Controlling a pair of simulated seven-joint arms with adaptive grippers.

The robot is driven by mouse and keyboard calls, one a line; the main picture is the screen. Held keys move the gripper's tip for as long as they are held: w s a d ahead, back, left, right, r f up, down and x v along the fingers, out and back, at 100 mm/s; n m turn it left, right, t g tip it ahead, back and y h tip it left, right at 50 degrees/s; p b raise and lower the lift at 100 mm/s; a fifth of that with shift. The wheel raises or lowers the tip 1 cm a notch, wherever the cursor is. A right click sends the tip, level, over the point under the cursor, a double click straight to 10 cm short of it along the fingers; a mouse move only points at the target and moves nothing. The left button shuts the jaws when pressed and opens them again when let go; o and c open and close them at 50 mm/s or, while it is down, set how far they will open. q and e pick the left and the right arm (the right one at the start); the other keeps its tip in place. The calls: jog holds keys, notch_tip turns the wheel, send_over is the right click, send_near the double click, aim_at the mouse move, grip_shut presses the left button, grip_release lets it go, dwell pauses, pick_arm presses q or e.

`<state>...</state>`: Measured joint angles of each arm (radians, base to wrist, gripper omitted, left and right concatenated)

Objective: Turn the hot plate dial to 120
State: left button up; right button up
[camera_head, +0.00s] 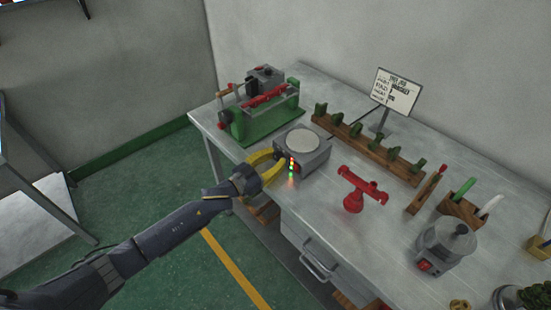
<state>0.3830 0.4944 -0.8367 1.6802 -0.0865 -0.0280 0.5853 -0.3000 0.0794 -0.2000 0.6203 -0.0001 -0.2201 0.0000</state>
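The hot plate (313,157) is a grey box with a round pale top plate (303,141). It stands near the left front edge of the workbench. Red, yellow and green lights (292,166) glow on its front face. My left gripper (281,157) has yellow fingers that reach the left part of that front face. The fingertips are close together there, and I cannot tell whether they hold anything. The dial and any scale marks are not visible; the fingers cover part of the front. My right gripper is not in view.
A green machine with red parts (262,118) stands just behind and left of the hot plate. A red stand (355,198) is to its right. Open floor lies left of the bench.

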pick_arm(q)
jog(key=o, duration=0.4)
jog(key=shift+r, duration=0.15)
jog(key=v, duration=1.2)
jog(key=shift+s+d, duration=0.1)
